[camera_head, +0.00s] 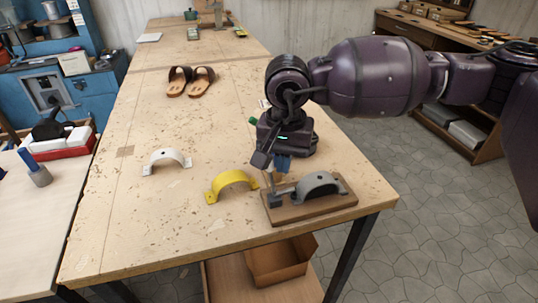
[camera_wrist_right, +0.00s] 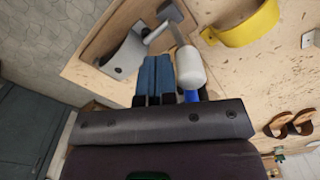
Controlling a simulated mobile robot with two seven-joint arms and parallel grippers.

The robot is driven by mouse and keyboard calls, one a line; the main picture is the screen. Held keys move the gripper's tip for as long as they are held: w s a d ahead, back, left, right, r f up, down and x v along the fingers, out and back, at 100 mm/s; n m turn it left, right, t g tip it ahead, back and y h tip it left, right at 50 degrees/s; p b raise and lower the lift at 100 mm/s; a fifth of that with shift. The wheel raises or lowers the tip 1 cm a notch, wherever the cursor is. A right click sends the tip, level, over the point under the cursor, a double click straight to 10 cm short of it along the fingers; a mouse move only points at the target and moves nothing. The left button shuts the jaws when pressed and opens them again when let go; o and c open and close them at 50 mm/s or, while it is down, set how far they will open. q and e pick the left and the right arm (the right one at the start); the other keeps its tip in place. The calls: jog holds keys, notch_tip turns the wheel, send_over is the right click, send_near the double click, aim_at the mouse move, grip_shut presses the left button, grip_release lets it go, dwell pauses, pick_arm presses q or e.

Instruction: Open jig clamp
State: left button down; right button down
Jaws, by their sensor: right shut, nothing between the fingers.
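The jig (camera_head: 330,204) stands at the table's near right corner: a wooden base with a grey arch (camera_head: 320,186) on it. A metal clamp (camera_head: 277,194) sits at the left end of the base. My right gripper (camera_head: 281,170) points down just above and behind the clamp, partly hiding it. In the wrist view its blue fingers (camera_wrist_right: 157,78) are closed together and empty. The grey arch also shows there (camera_wrist_right: 124,57). My left gripper is out of view.
A yellow arch (camera_head: 232,182) lies just left of the jig, and a white arch (camera_head: 167,160) farther left. Brown sandals (camera_head: 190,80) lie toward the back of the table (camera_head: 130,215). An open box (camera_head: 280,264) is on the shelf below.

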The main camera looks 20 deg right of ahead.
jog(key=shift+a, duration=0.1)
jog(key=shift+a+f+b, duration=0.2)
jog(key=shift+a, duration=0.3)
jog(key=shift+a+f+b, duration=0.15)
jog(key=shift+a+b, duration=0.05)
jog(key=shift+a, duration=0.35)
